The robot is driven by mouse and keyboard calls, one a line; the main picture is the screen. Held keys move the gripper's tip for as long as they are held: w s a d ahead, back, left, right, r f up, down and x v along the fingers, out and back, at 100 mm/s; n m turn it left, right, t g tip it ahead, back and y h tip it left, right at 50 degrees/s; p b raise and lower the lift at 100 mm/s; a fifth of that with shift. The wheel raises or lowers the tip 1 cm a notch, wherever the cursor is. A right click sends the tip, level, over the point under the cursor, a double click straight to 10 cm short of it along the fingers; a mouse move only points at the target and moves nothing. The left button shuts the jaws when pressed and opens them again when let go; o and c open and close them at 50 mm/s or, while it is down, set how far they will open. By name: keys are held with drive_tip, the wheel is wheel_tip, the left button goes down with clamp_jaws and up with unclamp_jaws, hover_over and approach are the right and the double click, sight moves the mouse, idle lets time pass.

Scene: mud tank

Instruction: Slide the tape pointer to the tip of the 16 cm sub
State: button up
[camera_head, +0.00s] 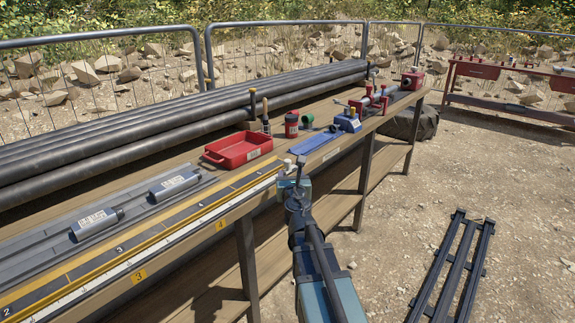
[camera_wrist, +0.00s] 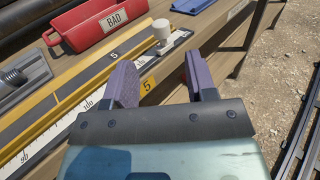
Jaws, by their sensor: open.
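The tape pointer looks to be the small white knob (camera_wrist: 161,32) on a slider at the far end of the white measuring tape (camera_wrist: 90,104); it also shows in the head view (camera_head: 287,164). My gripper (camera_wrist: 157,65) is open, with two purple fingers on the near side of the knob. The knob is beyond the fingertips and not between them. In the head view my gripper (camera_head: 297,172) is beside the bench edge. Two grey labelled subs, a nearer one (camera_head: 95,223) and a farther one (camera_head: 175,184), lie on the grey tray. I cannot tell which is 16 cm.
A red tray (camera_head: 238,150) marked BAD stands behind the tape's far end. A blue plate (camera_head: 312,143) and a blue vise (camera_head: 348,122) are farther along the bench. Black pipes (camera_head: 170,112) lie behind. A dark rack (camera_head: 455,268) lies on the ground at right.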

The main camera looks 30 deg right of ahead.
sight(288, 163)
drive_tip(key=x, duration=1)
drive_tip(key=shift+w+d+f, duration=0.1)
drive_tip(key=shift+w+d, duration=0.05)
drive_tip(key=shift+w, duration=0.15)
drive_tip(key=shift+c, duration=0.3)
clamp_jaws()
